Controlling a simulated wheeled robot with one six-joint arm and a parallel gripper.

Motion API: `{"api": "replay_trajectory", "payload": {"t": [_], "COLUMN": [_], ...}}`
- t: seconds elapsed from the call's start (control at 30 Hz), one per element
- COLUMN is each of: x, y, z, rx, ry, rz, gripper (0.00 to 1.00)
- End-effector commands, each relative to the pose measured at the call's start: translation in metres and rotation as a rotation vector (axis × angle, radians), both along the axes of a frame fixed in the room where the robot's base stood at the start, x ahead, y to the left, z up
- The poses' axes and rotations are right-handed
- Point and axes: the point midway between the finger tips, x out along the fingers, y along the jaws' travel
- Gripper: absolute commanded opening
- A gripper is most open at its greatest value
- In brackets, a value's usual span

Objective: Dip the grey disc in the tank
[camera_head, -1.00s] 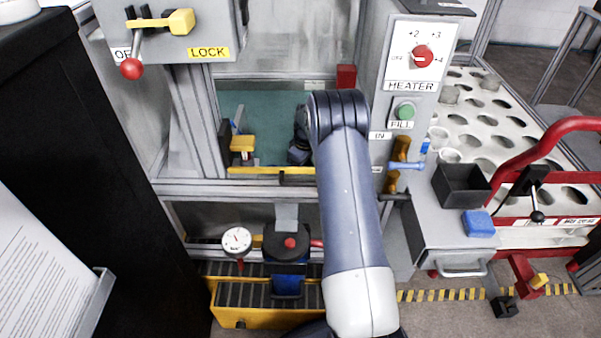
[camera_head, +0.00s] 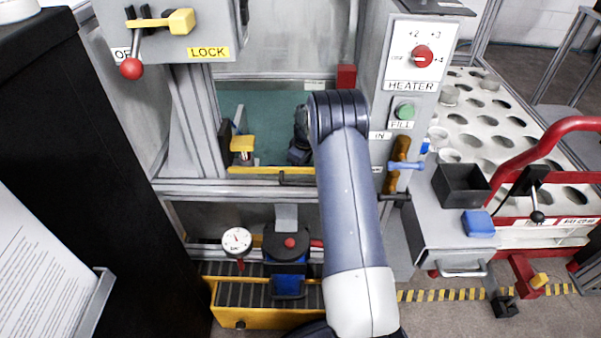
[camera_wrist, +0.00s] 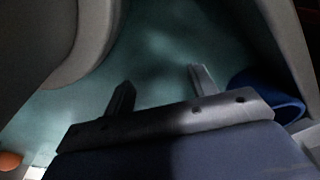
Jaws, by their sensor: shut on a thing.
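My gripper (camera_wrist: 160,84) shows in the wrist view with its two dark fingers apart, pointing away from the camera. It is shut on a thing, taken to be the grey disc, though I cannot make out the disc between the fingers. In the head view my arm reaches into the frame opening, and the fingertips are hidden. The tank (camera_head: 265,120) shows as a teal area behind the opening. Teal also fills the wrist view behind the fingers. A large curved grey shape at that view's upper left cannot be identified for sure.
A yellow-edged sill (camera_head: 250,170) runs along the front of the opening. A yellow block (camera_head: 242,144) stands at its left. The heater panel (camera_head: 415,60) stands right of my arm, with a black bin (camera_head: 461,184) and a blue sponge (camera_head: 478,223) beyond. A holed white rack (camera_head: 500,120) lies further right.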

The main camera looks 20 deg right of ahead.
Motion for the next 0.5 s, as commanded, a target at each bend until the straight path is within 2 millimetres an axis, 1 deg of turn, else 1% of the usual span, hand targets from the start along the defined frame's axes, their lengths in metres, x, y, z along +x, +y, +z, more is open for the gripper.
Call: {"api": "replay_trajectory", "payload": {"t": [0.27,0.37,0.5], "x": [0.000,0.000,0.001], "y": [0.000,0.000,0.000], "z": [0.002,0.009,0.025], "rx": [0.000,-0.001,-0.001], "ry": [-0.001,-0.002,-0.003], "rz": [0.000,0.000,0.000], "gripper": [0.34,0.34,0.34]}}
